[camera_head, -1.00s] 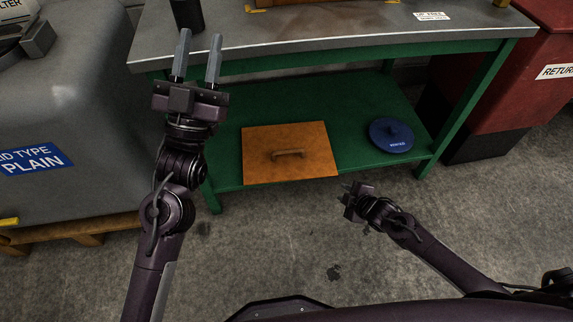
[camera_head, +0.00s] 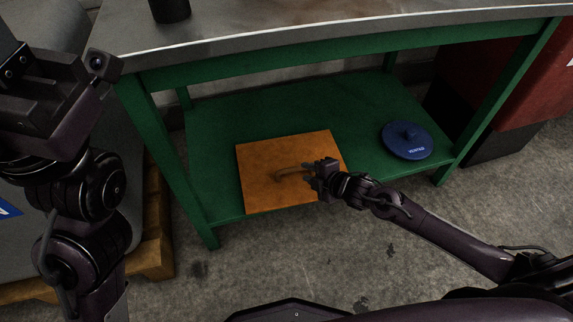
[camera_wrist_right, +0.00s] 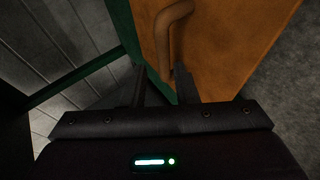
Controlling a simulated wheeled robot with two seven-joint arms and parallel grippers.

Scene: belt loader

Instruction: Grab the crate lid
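The crate lid (camera_head: 262,158) is a flat orange-brown board with a bar handle (camera_head: 288,174). It lies on the green lower shelf of the table. My right gripper (camera_head: 309,175) is at the right end of the handle, over the lid. My left gripper (camera_head: 45,95) is large at the left edge of the head view. Its fingers are cut off by the frame.
A round blue lid (camera_head: 407,141) lies on the shelf (camera_head: 345,105) to the right of the crate lid. The grey tabletop (camera_head: 240,35) overhangs the shelf, with green legs (camera_head: 165,160) at the corners. A red bin (camera_head: 500,85) stands at the right. The floor in front is clear.

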